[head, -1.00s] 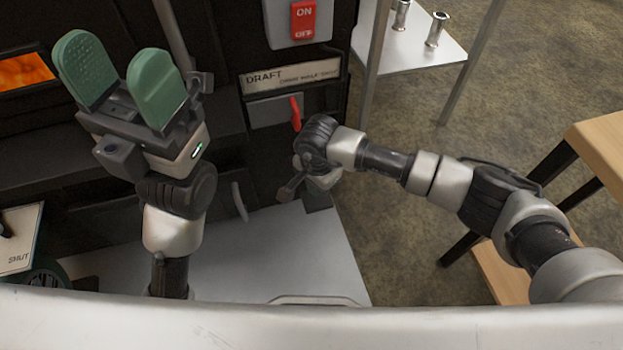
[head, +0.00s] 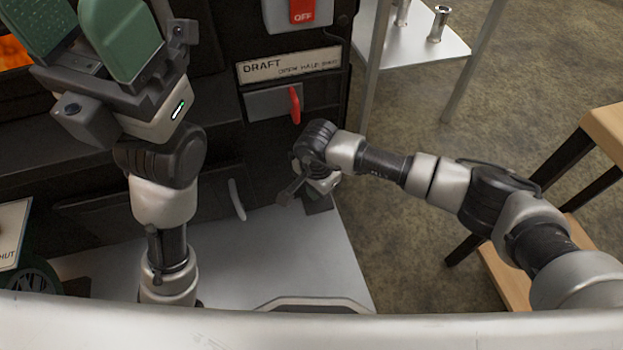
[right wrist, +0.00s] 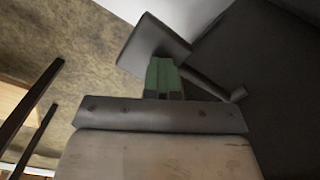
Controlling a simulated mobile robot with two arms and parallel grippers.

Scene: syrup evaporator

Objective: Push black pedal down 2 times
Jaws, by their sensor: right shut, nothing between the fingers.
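The black pedal (right wrist: 140,48) is a flat dark plate in the right wrist view, with a dark rod (right wrist: 217,86) beside it. My right gripper (right wrist: 163,64) has its green fingers together, empty, overlapping the pedal in this view. Whether they touch it I cannot tell. In the head view my right gripper (head: 320,183) is low in front of the dark machine, its fingers hidden by the wrist. My left gripper (head: 82,30) is raised at the upper left, its green fingers apart and empty, with the tips partly out of frame.
The dark evaporator front carries a DRAFT label (head: 290,65), a red lever (head: 294,104) and a red switch (head: 302,10). A pale floor plate (head: 245,265) lies below. A metal shelf (head: 415,45) stands behind, and a wooden-topped stand (head: 603,125) is at the right.

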